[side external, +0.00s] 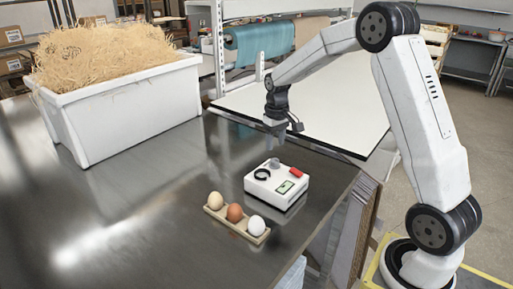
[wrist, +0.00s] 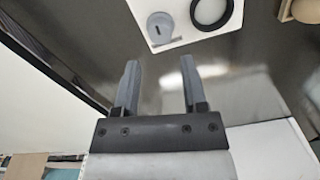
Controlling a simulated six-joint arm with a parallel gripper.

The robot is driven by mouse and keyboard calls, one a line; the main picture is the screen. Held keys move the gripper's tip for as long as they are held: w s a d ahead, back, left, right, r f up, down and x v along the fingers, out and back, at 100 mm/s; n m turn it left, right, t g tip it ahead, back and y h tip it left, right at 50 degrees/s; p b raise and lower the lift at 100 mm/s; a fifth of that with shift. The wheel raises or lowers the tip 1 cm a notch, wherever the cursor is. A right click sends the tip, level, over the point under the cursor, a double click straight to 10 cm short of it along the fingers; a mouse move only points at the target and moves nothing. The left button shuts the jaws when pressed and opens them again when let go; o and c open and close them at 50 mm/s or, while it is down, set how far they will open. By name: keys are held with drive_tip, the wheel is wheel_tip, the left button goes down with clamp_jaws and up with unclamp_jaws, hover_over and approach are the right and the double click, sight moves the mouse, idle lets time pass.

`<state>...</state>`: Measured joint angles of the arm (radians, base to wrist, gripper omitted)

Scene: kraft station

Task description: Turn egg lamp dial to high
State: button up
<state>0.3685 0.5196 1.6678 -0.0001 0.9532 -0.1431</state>
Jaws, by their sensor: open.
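The egg lamp (side external: 272,190) is a small white box on the dark metal table. The dial's setting marks are too small to read.
A wooden holder (side external: 222,218) with three eggs stands in front of the lamp. A large white tub (side external: 130,112) of straw stands at the back left. A white board (side external: 335,115) lies behind the lamp. The table's right edge is close to the lamp.

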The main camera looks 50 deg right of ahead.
sight(275, 160)
drive_tip(key=shift+f, duration=3.25)
clamp_jaws()
